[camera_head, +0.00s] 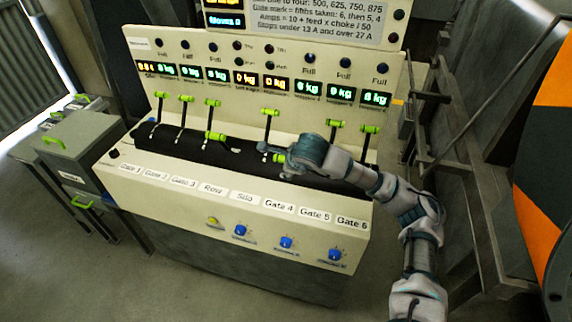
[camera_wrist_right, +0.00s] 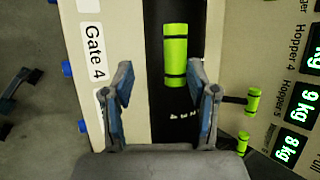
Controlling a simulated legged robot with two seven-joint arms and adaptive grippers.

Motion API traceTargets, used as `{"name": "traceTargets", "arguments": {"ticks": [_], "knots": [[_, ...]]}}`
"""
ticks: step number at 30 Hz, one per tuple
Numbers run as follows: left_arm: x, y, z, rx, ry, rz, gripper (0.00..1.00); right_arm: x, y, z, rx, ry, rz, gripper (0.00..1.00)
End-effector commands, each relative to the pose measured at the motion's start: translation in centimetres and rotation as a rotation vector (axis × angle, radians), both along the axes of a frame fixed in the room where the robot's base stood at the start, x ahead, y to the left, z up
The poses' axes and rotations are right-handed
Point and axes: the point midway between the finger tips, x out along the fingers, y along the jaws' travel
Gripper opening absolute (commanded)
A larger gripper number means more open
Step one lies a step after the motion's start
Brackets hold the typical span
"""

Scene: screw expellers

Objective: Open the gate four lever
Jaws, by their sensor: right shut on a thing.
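The gate four lever has a green handle (camera_head: 278,158), low at the front of the black strip and partly hidden by my right gripper (camera_head: 291,160). In the right wrist view the green handle (camera_wrist_right: 175,55) lies over the black strip beside the "Gate 4" label (camera_wrist_right: 95,52). The gate five lever (camera_head: 336,124) and gate six lever (camera_head: 370,129) stand up toward the back. My left gripper is not in view.
The silo lever (camera_head: 270,112) stands up just left of my gripper; the row lever (camera_head: 215,136) lies lower. Several gate levers stand further left. Displays (camera_head: 307,88) line the upright panel, and blue knobs (camera_head: 286,242) line the front. A grey box (camera_head: 80,140) stands left.

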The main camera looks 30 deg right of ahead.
Motion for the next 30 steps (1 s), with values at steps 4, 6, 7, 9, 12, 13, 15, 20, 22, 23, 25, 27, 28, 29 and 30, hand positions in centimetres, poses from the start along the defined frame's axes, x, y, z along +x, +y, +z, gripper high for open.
{"name": "traceTargets", "arguments": {"ticks": [4,6,7,9,12,13,15,20,22,23,25,27,28,29,30], "knots": [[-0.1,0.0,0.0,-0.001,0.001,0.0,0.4,-2.2,0.6,3.0,0.0,-0.007,0.004,0.51],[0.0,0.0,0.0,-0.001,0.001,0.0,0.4,-3.0,0.7,4.1,0.0,-0.007,0.004,0.51],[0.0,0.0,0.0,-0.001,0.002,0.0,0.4,-3.4,0.8,4.5,-0.001,-0.005,0.003,0.51],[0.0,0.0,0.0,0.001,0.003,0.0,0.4,-4.0,0.8,5.4,0.0,-0.004,0.002,0.51],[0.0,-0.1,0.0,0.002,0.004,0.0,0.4,-4.7,0.9,6.2,0.003,-0.003,0.002,0.51],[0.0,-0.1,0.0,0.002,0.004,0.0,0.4,-4.8,0.8,6.4,0.003,-0.003,0.001,0.51],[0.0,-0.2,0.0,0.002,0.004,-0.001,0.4,-5.1,0.8,6.6,0.003,-0.003,0.001,0.51],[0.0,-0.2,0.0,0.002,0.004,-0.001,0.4,-5.2,0.8,6.8,0.004,-0.003,0.0,0.51],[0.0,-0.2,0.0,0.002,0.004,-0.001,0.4,-5.2,0.8,6.8,0.004,-0.003,0.0,0.51],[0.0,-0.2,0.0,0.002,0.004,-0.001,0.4,-5.2,0.8,6.7,0.004,-0.003,0.0,0.51],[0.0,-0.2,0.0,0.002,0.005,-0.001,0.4,-5.2,0.8,6.7,0.003,-0.002,-0.001,0.51],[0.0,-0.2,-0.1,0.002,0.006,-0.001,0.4,-5.1,0.9,6.8,0.002,-0.003,0.0,0.51],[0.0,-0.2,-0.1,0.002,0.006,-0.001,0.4,-5.1,0.9,6.8,0.002,-0.003,0.0,0.51],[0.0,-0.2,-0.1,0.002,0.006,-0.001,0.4,-5.1,0.9,6.8,0.002,-0.003,0.0,0.51],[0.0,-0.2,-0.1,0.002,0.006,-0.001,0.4,-5.1,0.9,6.8,0.002,-0.003,0.0,0.51]]}}
